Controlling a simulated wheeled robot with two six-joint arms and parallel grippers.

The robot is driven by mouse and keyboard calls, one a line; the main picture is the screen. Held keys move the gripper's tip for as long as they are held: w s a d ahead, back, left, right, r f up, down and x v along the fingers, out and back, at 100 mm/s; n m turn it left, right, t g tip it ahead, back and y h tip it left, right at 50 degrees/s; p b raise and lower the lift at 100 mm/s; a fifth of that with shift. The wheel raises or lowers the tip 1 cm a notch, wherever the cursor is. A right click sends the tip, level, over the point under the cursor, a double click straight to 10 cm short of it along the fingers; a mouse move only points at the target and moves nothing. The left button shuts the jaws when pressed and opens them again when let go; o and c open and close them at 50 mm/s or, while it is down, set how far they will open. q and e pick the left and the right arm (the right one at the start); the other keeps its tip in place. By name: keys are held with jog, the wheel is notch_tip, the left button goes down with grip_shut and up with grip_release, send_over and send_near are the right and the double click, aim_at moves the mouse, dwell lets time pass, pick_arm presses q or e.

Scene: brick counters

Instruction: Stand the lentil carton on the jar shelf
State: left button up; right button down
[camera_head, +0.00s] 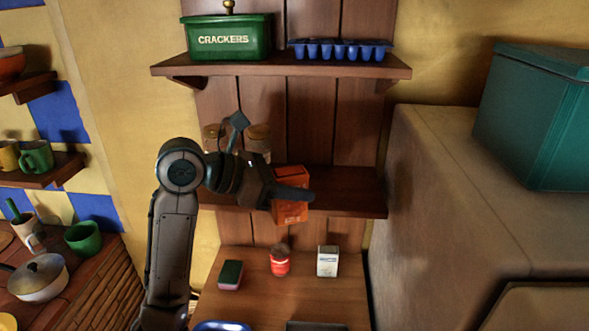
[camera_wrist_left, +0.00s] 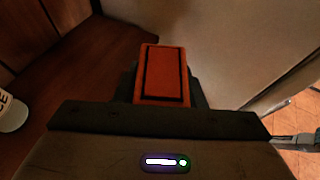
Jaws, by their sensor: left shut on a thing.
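The orange lentil carton (camera_head: 289,213) is upright at the front of the jar shelf (camera_head: 345,203), the middle wooden shelf. My left gripper (camera_head: 291,194) is shut on it, with a dark finger across its front. In the left wrist view the carton's top (camera_wrist_left: 164,75) shows between the fingers, with the brown shelf surface (camera_wrist_left: 75,75) beside it. I cannot tell whether the carton's base touches the shelf. Two lidded jars (camera_head: 258,138) stand at the shelf's left, partly behind my arm. My right gripper is in neither view.
A pale jar (camera_wrist_left: 12,112) is at the wrist view's left edge. The shelf right of the carton is bare. Above, a shelf (camera_head: 280,70) holds a green crackers tin (camera_head: 228,42) and blue tray (camera_head: 340,49). A cream cabinet (camera_head: 440,190) stands right. Small items sit on the counter (camera_head: 300,295).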

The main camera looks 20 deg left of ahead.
pick_arm(q)
jog(key=shift+r, duration=0.25)
jog(key=shift+w+r, duration=0.2)
jog(key=w+f+p, duration=0.1)
jog(key=w+p, duration=0.1)
jog(key=w, duration=0.3)
jog(key=w+f+p, duration=0.2)
jog(key=w+p, duration=0.1)
jog(key=w, duration=0.2)
jog(key=w+d+f+p, duration=0.1)
jog(key=w+p, duration=0.2)
jog(key=w, duration=0.2)
jog(key=shift+d+f, duration=0.1)
jog(key=shift+f, duration=0.1)
jog(key=shift+s+f, duration=0.15)
jog(key=shift+f, duration=0.2)
jog(key=shift+f, duration=0.15)
jog(key=o, duration=1)
jog(key=shift+o, duration=0.2)
